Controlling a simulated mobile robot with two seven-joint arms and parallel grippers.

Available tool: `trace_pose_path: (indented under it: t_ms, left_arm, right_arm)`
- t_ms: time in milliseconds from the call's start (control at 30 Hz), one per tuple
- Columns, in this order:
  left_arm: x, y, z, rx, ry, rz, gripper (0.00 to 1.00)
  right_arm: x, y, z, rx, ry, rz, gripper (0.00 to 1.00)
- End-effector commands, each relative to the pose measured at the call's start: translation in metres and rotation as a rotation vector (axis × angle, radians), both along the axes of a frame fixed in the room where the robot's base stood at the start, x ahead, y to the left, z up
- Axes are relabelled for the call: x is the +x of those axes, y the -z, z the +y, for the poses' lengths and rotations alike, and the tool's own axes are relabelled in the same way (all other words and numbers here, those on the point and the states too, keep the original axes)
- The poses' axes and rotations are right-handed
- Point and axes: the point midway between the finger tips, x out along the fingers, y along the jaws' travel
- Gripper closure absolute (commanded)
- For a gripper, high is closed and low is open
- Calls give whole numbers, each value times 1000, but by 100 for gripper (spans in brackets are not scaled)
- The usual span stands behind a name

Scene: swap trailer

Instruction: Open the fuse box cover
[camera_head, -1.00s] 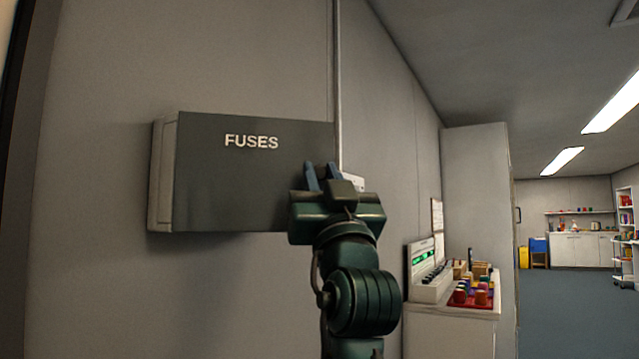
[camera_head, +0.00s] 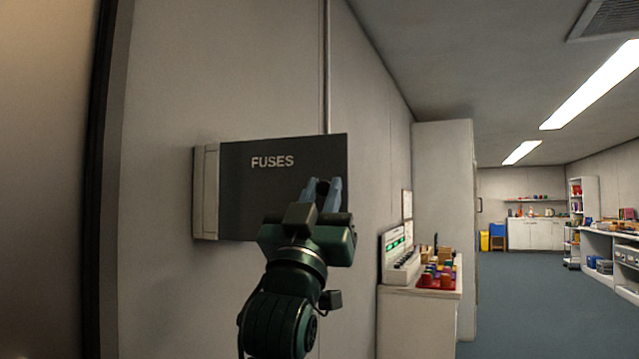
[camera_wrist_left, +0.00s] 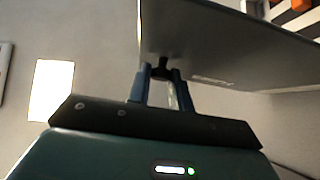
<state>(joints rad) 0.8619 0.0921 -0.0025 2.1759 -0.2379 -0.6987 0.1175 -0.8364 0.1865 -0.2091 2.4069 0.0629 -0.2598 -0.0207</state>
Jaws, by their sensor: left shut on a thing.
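The dark grey fuse box cover (camera_head: 240,190), marked FUSES, is on the wall left of centre in the head view. The light grey side of the fuse box (camera_head: 206,192) shows at its left. The cover's right edge looks tilted out toward me, so it appears partly swung open about its left side. My left gripper (camera_head: 321,188) is in front of the cover's right part. In the left wrist view its fingers (camera_wrist_left: 161,76) are shut on a small dark knob (camera_wrist_left: 160,72) at the edge of the cover (camera_wrist_left: 215,50). The box's inside is hidden in the head view. My right gripper is out of view.
A white cabinet (camera_head: 420,325) with a panel (camera_head: 400,255) and coloured blocks (camera_head: 437,278) stands right of the arm. A dark frame (camera_head: 102,180) is at the left. Blue floor (camera_head: 540,315) is open at the right.

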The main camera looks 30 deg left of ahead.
Motion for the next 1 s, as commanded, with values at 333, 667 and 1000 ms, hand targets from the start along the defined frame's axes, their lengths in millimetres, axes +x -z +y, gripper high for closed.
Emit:
trace_pose_path:
  t_ms: [333,667,1000]
  left_arm:
    - [-15,-1,0,-1,115,-1,100]
    - [-18,0,0,-2,131,-1,100]
    - [-17,0,0,-1,129,-1,64]
  right_arm:
    - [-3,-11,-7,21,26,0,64]
    - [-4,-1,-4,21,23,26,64]
    - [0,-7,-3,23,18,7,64]
